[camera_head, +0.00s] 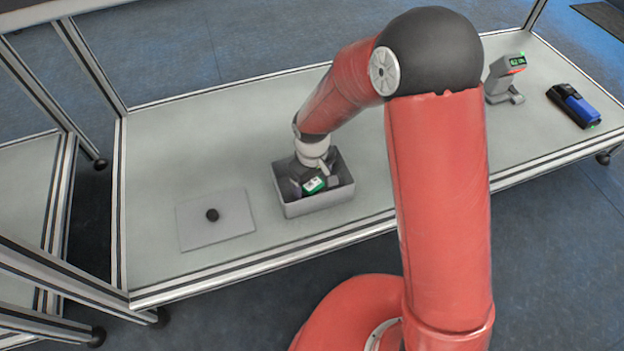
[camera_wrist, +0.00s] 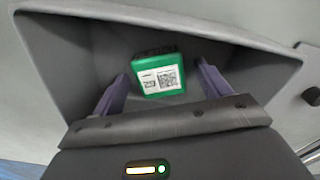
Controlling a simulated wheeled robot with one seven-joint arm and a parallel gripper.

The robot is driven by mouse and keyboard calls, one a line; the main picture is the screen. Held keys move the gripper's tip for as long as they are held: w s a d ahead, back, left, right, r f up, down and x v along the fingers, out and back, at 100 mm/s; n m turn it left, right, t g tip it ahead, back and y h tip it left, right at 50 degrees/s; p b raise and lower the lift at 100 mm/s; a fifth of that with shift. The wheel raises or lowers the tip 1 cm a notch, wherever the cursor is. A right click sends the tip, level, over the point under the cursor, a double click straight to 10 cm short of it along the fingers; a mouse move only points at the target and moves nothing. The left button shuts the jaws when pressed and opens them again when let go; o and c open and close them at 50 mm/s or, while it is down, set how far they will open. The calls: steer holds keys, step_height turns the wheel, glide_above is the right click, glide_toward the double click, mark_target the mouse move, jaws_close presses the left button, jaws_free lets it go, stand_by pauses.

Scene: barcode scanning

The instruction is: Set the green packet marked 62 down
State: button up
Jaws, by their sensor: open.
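The green packet (camera_wrist: 158,76) lies inside the grey bin, with a white label and a square code facing up in the wrist view. The label's number is too small to read for certain. In the head view the green packet (camera_head: 313,185) shows in the bin below my gripper. My gripper (camera_wrist: 160,88) is open, with one finger on each side of the packet and visible gaps between. It reaches down into the grey bin (camera_head: 318,206). Whether the packet rests flat on the bin floor is hard to tell.
A flat grey plate (camera_head: 193,229) with a black round knob (camera_head: 212,215) lies left of the bin. A grey scanner on a stand (camera_head: 503,80) and a blue and black device (camera_head: 574,106) stand at the table's right. The bin's walls surround my fingers. The tabletop (camera_head: 165,150) behind the plate is clear.

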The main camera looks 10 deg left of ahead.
mark_target(312, 183)
step_height(312, 183, up, 8)
steer(key=shift+f+p, duration=0.1)
steer(key=shift+p, duration=0.85)
steer(key=s+d+r+m+t, duration=0.25)
steer(key=d+r+m, duration=0.25)
steer(key=d+r, duration=0.95)
steer(key=s+d+r+m+t, duration=0.3)
steer(key=s+d+r+m, duration=0.4)
steer(key=s+d, duration=0.55)
step_height(312, 183, up, 12)
steer(key=a+n+p, duration=0.1)
steer(key=p, duration=1)
